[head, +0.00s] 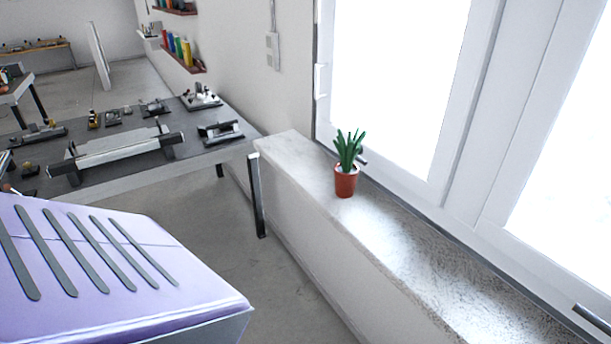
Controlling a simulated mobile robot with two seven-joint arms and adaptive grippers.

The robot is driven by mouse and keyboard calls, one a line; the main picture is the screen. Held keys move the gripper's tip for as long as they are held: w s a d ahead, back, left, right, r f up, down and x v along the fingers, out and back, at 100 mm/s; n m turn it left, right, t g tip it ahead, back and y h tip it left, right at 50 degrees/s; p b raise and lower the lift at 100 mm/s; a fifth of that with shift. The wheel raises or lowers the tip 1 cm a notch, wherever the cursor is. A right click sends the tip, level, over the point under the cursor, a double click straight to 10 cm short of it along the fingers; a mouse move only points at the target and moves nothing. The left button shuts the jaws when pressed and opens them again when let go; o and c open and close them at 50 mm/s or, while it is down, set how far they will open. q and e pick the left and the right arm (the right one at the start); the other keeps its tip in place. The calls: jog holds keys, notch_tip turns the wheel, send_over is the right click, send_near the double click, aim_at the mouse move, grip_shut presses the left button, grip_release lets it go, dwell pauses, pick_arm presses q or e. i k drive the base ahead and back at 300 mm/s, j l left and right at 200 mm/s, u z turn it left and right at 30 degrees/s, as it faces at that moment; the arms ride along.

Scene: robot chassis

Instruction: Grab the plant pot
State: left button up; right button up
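The plant pot (345,183) is a small reddish-brown pot holding a green spiky plant (348,149). It stands upright on the stone window sill (400,243), close to the window frame. Neither of my grippers is in the head view. Nothing touches the pot, and it is fully visible.
The window (400,80) rises behind the sill, with a handle (592,318) at lower right. A workbench (120,165) with several tools stands at left. A pale purple slotted block (110,275) fills the lower left. The sill right of the pot is bare.

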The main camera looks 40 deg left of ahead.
aim_at(346, 172)
jog(key=u, duration=1.15)
